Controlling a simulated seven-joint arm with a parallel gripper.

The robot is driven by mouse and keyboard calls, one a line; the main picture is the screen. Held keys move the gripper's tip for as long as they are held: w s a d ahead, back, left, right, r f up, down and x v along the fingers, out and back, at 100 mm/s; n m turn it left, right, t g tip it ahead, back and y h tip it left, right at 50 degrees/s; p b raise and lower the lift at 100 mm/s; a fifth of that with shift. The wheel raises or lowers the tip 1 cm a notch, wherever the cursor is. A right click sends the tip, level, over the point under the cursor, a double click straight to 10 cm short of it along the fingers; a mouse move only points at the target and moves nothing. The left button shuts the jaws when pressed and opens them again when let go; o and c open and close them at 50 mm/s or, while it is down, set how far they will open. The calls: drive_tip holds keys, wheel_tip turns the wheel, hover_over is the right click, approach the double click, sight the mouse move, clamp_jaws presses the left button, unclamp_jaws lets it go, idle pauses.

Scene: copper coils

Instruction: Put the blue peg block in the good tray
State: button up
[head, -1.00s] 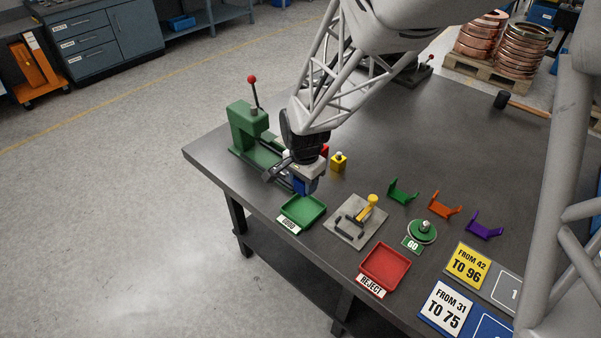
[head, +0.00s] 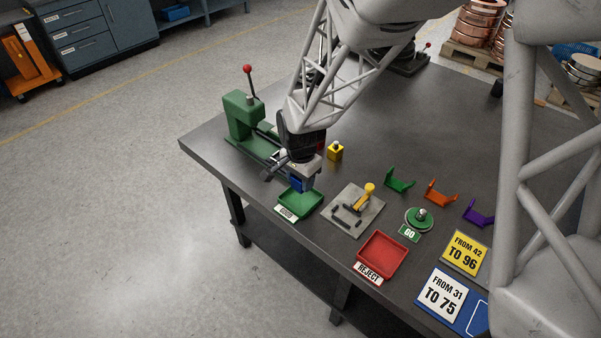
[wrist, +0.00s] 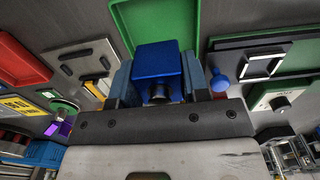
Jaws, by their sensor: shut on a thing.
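The blue peg block (head: 296,185) is held between the fingers of my gripper (head: 297,178), above the green good tray (head: 312,203) with its "GOOD" label. In the wrist view the blue peg block (wrist: 158,60) sits between the two fingers of my gripper (wrist: 157,82), with its dark peg end toward the palm. The good tray (wrist: 198,20) shows behind the block in that view. How high the block is above the tray floor is hard to tell.
The red reject tray (head: 382,256) and a grey plate with a yellow-handled clamp (head: 355,208) lie to the right. A green press (head: 245,120) stands behind left, with a yellow block (head: 335,150) nearby. Green, orange and purple brackets stand further right.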

hover_over(301, 200)
drive_tip(key=shift+f, duration=2.05)
drive_tip(key=shift+f, duration=0.6)
drive_tip(key=o, duration=0.9)
drive_tip(key=shift+o, duration=0.2)
drive_tip(key=shift+r, duration=0.1)
drive_tip(key=shift+r, duration=3.4)
drive_tip(key=shift+r, duration=0.1)
